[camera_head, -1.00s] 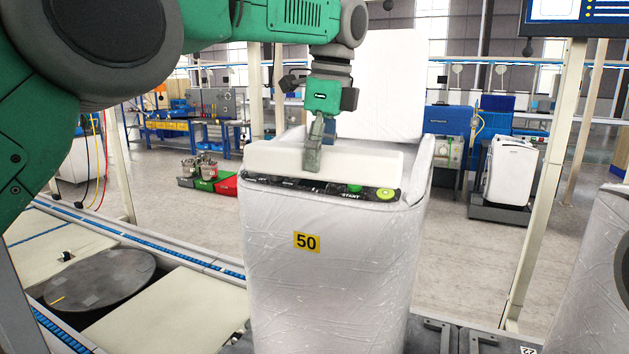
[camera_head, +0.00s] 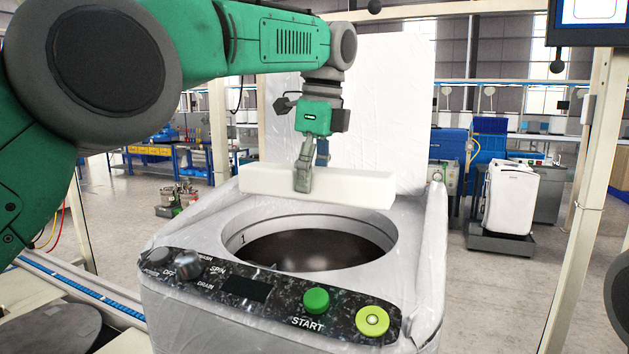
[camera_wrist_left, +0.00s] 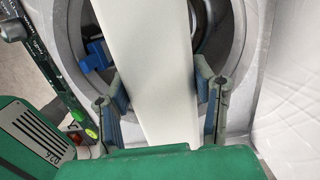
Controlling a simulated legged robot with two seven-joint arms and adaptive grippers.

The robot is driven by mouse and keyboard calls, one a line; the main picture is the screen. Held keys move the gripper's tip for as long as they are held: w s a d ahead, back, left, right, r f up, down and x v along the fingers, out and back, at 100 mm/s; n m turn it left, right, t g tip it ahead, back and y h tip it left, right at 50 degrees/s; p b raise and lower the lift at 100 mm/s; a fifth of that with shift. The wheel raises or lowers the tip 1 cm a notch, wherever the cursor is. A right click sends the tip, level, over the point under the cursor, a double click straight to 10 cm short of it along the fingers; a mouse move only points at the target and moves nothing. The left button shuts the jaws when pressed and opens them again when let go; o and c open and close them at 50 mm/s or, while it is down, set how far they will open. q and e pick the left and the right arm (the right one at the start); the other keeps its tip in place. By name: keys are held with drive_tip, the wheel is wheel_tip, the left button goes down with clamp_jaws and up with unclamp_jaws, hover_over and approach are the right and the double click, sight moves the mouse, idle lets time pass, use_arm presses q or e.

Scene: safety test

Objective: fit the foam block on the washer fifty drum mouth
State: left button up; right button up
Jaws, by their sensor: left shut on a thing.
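The foam block (camera_head: 350,188) is a long white bar. My left gripper (camera_head: 303,178) is shut on its middle and holds it level, above the back part of the drum mouth (camera_head: 250,222). In the left wrist view the block (camera_wrist_left: 150,70) runs between the two fingers of my left gripper (camera_wrist_left: 163,98), with the round opening behind it. The washer (camera_head: 420,290) is wrapped in clear film, its white lid upright at the back. The drum mouth is open, dark inside, with a "1" on its inner rim. My right gripper is not in view.
The washer's control panel (camera_head: 250,288) with knobs, a green START button and a yellow-green button lies in front of the mouth. A blue object (camera_wrist_left: 96,54) shows by the opening in the wrist view. A frame post (camera_head: 585,200) stands at the right.

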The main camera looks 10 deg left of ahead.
sight(311, 200)
use_arm(q)
drive_tip(key=shift+s+r, duration=0.15)
drive_tip(key=shift+r, duration=0.05)
drive_tip(key=shift+s, duration=0.4)
drive_tip(key=shift+s+f, duration=0.2)
drive_tip(key=shift+s, duration=0.05)
drive_tip(key=shift+s+f, duration=0.1)
drive_tip(key=shift+f, duration=0.3)
drive_tip(key=f, duration=0.1)
drive_tip(key=w+f, duration=0.1)
drive_tip(key=f, duration=0.1)
drive_tip(key=shift+f, duration=0.1)
wheel_tip(311, 200, down, 11)
drive_tip(key=shift+s+f, duration=0.15)
drive_tip(key=shift+f, duration=0.05)
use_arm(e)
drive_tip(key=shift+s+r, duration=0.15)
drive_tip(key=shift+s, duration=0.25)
